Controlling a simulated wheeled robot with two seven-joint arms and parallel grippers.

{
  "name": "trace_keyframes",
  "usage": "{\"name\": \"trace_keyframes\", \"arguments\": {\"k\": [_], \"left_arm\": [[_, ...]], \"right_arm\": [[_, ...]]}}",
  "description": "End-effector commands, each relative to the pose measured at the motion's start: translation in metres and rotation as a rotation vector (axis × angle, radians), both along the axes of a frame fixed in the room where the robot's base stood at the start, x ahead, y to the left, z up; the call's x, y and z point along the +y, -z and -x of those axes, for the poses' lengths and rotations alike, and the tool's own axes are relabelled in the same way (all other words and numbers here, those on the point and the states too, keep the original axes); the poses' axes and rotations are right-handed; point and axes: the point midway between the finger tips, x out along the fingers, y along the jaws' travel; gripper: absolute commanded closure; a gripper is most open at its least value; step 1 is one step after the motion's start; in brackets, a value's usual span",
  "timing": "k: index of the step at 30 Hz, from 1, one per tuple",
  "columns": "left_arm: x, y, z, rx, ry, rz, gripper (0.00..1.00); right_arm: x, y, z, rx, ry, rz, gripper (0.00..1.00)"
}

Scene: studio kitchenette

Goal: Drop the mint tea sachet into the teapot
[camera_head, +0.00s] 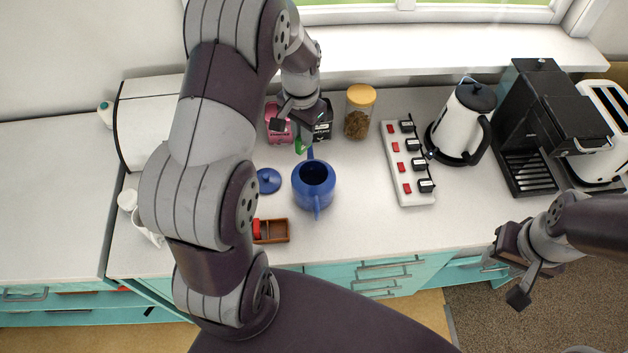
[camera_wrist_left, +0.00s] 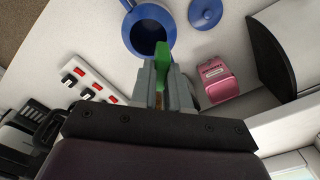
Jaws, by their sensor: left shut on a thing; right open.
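The blue teapot (camera_head: 315,186) stands open on the white counter, its dark inside facing up. Its blue lid (camera_head: 268,181) lies on the counter to its left. My left gripper (camera_head: 302,130) is shut on a green sachet (camera_head: 300,145), held behind the teapot's opening in the head view. In the left wrist view the green sachet (camera_wrist_left: 163,58) sticks out from the fingers and overlaps the right edge of the teapot's opening (camera_wrist_left: 148,37). Whether it is above or inside the opening I cannot tell. My right gripper (camera_head: 520,270) is open and empty, in front of the counter at the right.
A pink tin (camera_head: 277,124) and a jar with a yellow lid (camera_head: 358,112) stand behind the teapot. A power strip (camera_head: 405,165), kettle (camera_head: 462,122), coffee machine (camera_head: 540,125) and toaster (camera_head: 606,125) stand to the right. A wooden box (camera_head: 274,231) lies in front.

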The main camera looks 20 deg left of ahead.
Motion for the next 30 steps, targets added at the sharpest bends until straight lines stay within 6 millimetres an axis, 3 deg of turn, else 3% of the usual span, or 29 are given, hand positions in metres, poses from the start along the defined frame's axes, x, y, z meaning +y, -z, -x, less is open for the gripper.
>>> {"name": "trace_keyframes", "arguments": {"k": [1, 9, 18, 19, 21, 30], "left_arm": [[0.000, 0.012, 0.000, 0.001, 0.000, 0.000, 1.00], [-0.001, 0.050, 0.000, 0.000, -0.002, 0.000, 1.00], [-0.001, 0.050, 0.000, 0.000, -0.003, 0.000, 1.00], [-0.001, 0.050, 0.000, 0.000, -0.003, 0.000, 0.75], [-0.001, 0.050, 0.000, 0.000, -0.003, 0.000, 0.55], [-0.001, 0.049, 0.000, -0.001, -0.003, 0.000, 0.55]], "right_arm": [[0.000, 0.011, 0.000, 0.000, 0.000, 0.000, 0.57], [0.000, 0.042, 0.000, 0.000, 0.000, 0.000, 0.57], [0.000, 0.042, 0.000, 0.000, 0.000, 0.000, 0.57], [0.000, 0.042, 0.000, 0.000, 0.000, 0.000, 0.57], [0.000, 0.042, 0.000, 0.000, 0.000, 0.000, 0.57], [0.000, 0.043, 0.000, 0.000, 0.000, 0.000, 0.57]]}}
